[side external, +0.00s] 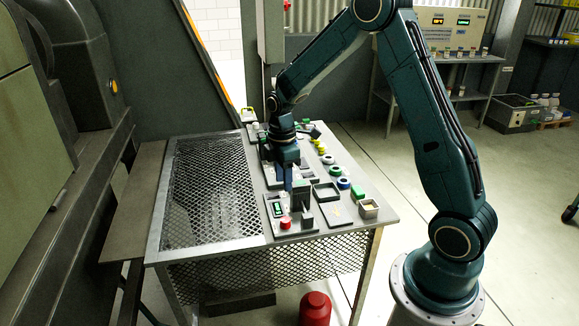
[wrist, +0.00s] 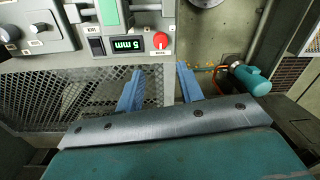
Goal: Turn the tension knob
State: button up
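My gripper (wrist: 160,76) shows two blue fingers, apart, with nothing seen between them in the wrist view. In the side view my gripper (side external: 285,184) points down over the table, close to the control panel's upper edge. The panel has a lit green display (wrist: 126,44) and a red round button (wrist: 160,40); the button also shows in the side view (side external: 285,222). Dark and grey knobs (wrist: 39,24) sit on a grey housing left of the display in the wrist view. I cannot tell which one is the tension knob; its label is not readable.
The mesh-topped table (side external: 205,190) is clear on its left half. A small box (side external: 369,209) stands at the front right corner. A red cylinder (side external: 315,308) stands below.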

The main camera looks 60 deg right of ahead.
aim_at(285, 219)
jog(key=shift+s+a+f, duration=0.1)
jog(key=shift+s+f, duration=0.05)
jog(key=shift+f, duration=3.25)
jog(key=shift+s+a+f, duration=0.1)
jog(key=shift+s+f, duration=0.05)
jog(key=shift+f, duration=3.25)
jog(key=shift+c, duration=0.5)
jog(key=c, duration=0.6)
